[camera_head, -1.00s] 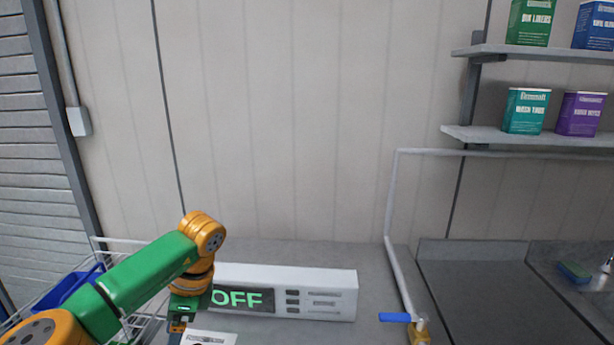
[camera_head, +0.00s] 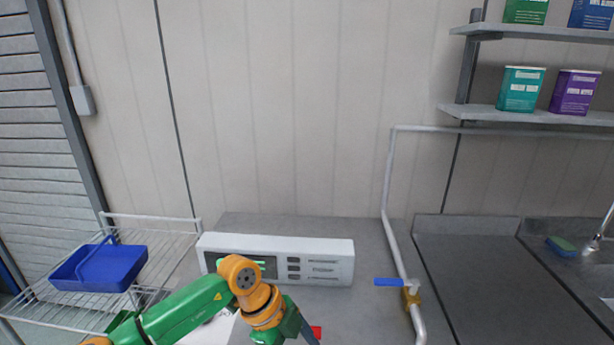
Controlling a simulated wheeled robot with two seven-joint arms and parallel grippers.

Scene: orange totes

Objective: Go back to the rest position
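My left arm, green and orange, comes in from the bottom left and crosses in front of the white device. My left gripper (camera_head: 306,332) is at the bottom edge, mostly cut off, so its opening cannot be seen. A small red piece shows beside it, too little to identify. The white device (camera_head: 325,258) with a dark display and buttons sits on the grey counter, its display partly hidden behind my arm. A white sheet-like thing (camera_head: 212,332) lies partly hidden behind my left arm. My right arm and gripper are not in view.
A wire rack (camera_head: 165,248) with a blue tray (camera_head: 98,267) stands left. A grey pipe with a blue-handled valve (camera_head: 389,282) rises right of the device. A sink (camera_head: 590,265) with a sponge (camera_head: 561,246) is at far right, below shelves (camera_head: 560,117) of boxes.

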